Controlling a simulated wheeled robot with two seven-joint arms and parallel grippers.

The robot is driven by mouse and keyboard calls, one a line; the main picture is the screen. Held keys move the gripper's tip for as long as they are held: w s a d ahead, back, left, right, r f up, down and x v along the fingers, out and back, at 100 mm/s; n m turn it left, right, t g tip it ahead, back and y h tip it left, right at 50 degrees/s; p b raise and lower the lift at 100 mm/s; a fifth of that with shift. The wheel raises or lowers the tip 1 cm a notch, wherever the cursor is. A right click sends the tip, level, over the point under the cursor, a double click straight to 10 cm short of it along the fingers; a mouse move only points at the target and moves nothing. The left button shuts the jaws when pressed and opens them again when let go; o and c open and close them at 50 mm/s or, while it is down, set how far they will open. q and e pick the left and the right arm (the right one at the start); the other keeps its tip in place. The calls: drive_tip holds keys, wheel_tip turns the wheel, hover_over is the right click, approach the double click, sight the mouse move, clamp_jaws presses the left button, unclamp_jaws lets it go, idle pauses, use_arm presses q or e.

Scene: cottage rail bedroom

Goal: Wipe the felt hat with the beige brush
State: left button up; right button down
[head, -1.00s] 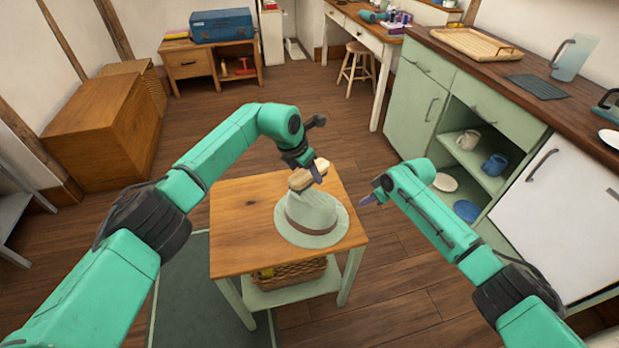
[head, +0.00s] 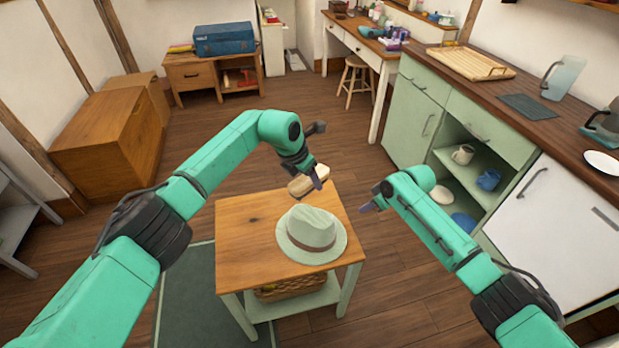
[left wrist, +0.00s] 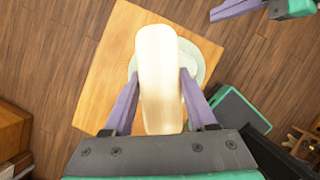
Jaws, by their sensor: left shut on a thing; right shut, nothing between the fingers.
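The pale green felt hat (head: 311,233) with a brown-grey band lies brim down on the small wooden table (head: 245,225). My left gripper (head: 313,178) is shut on the beige brush (head: 303,184) and holds it above the far side of the hat, apart from it in the head view. In the left wrist view the brush (left wrist: 160,80) sits between both purple fingers and covers most of the hat (left wrist: 205,65). My right gripper (head: 372,207) is shut and empty, to the right of the hat and the table.
A wicker basket (head: 290,290) sits on the table's lower shelf. The green cabinet (head: 415,110) with mugs and plates stands to the right. A stool (head: 355,80) and desk stand behind. The tabletop's left half is bare.

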use_arm(q)
drive_tip(key=shift+r, duration=0.2)
wheel_tip(320, 180, up, 3)
drive_tip(key=shift+f+p, duration=0.2)
drive_tip(key=shift+p, duration=0.7)
use_arm(e)
drive_tip(key=v, duration=1.3)
drive_tip(key=shift+w+a+r, duration=0.25)
drive_tip(key=shift+r, duration=0.1)
drive_tip(key=shift+w, duration=0.1)
drive_tip(key=shift+f, duration=0.1)
